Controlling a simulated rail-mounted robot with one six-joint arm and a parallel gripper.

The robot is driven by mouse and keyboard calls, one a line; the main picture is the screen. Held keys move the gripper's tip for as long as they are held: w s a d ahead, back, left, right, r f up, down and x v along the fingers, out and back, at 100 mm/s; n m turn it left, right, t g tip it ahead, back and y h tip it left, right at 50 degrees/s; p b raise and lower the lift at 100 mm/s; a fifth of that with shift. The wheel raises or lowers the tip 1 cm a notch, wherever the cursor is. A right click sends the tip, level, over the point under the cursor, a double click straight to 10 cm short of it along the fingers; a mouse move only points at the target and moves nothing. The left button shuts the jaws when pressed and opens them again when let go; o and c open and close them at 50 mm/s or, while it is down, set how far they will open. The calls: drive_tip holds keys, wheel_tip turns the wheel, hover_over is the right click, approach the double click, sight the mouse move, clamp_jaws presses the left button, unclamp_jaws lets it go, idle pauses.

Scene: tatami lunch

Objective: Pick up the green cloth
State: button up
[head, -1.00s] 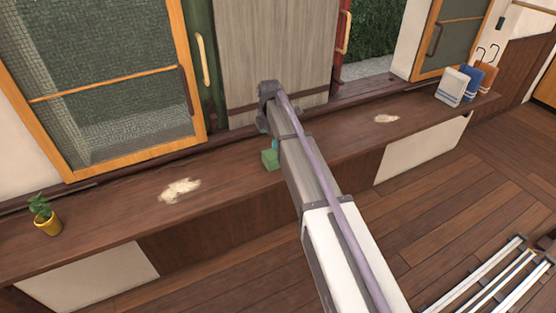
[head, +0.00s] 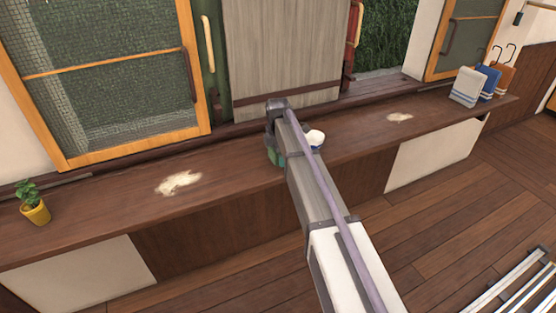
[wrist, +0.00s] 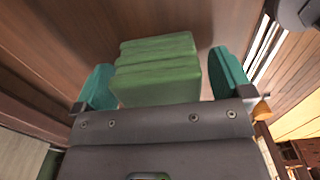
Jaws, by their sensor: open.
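The green cloth (wrist: 157,72) is a folded, layered block on the brown wooden counter in the wrist view. My gripper (wrist: 162,66) is open, with one teal finger on each side of the cloth. A gap shows between the cloth and the left finger is narrow, and the right finger stands a little apart from it. In the head view my arm mostly hides the gripper and cloth. Only a small green patch shows beside the arm's end, and I cannot tell which of them it is.
A white and blue round object (head: 315,138) shows just right of my arm on the counter (head: 235,187). Pale spills (head: 178,183) lie at left and right (head: 399,117).

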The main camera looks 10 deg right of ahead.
drive_tip(key=shift+r, duration=0.1)
drive_tip(key=c, duration=1)
wheel_tip(320, 180, up, 10)
drive_tip(key=p, duration=1)
drive_tip(key=shift+r, duration=0.15)
drive_tip(key=shift+f, duration=0.2)
